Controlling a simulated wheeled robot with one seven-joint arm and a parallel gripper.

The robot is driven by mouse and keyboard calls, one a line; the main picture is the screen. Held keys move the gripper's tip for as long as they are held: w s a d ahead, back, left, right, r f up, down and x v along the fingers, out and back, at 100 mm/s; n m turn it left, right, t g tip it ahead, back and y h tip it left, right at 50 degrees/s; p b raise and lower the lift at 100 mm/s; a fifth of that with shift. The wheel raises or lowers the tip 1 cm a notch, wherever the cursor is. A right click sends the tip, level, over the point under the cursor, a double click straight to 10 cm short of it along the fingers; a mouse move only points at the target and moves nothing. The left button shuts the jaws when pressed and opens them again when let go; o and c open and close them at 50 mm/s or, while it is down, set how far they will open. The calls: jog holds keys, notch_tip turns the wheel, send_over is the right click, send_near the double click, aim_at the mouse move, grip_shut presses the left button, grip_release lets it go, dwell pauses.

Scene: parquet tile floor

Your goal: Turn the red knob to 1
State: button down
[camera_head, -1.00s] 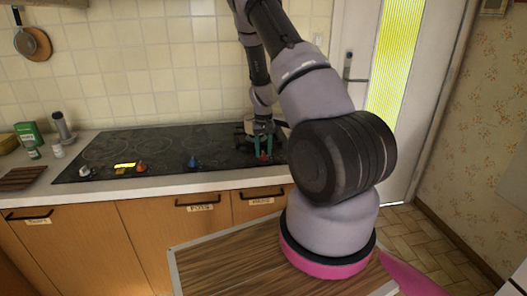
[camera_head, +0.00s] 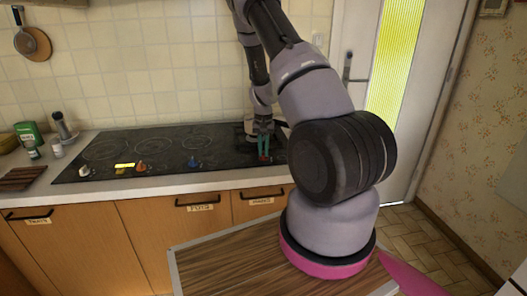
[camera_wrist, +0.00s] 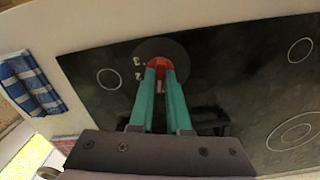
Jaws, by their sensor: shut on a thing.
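The red knob (camera_wrist: 160,63) sits on a dark round dial on the black stovetop, seen in the wrist view. The digits 3 and 2 show on the dial left of the knob; the digit 1 is not visible. My gripper (camera_wrist: 161,72) has its two teal fingers closed around the knob from either side. The gripper also shows in the head view (camera_head: 264,157), reaching down to the right end of the stovetop, where its fingers mostly hide the knob.
The black stovetop (camera_head: 150,145) also carries a white knob (camera_head: 85,171), a yellow knob (camera_head: 120,170), an orange knob (camera_head: 141,166) and a blue knob (camera_head: 193,162) along its front edge. A green box (camera_head: 28,133) and small bottles stand at the left.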

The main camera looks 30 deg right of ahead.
jog(key=m, duration=0.4)
jog(key=shift+m, duration=0.3)
dwell(0.3)
jog(key=c, duration=0.9)
grip_release()
jog(key=shift+r, duration=0.15)
notch_tip(320, 180, up, 11)
jog(key=shift+f, duration=0.2)
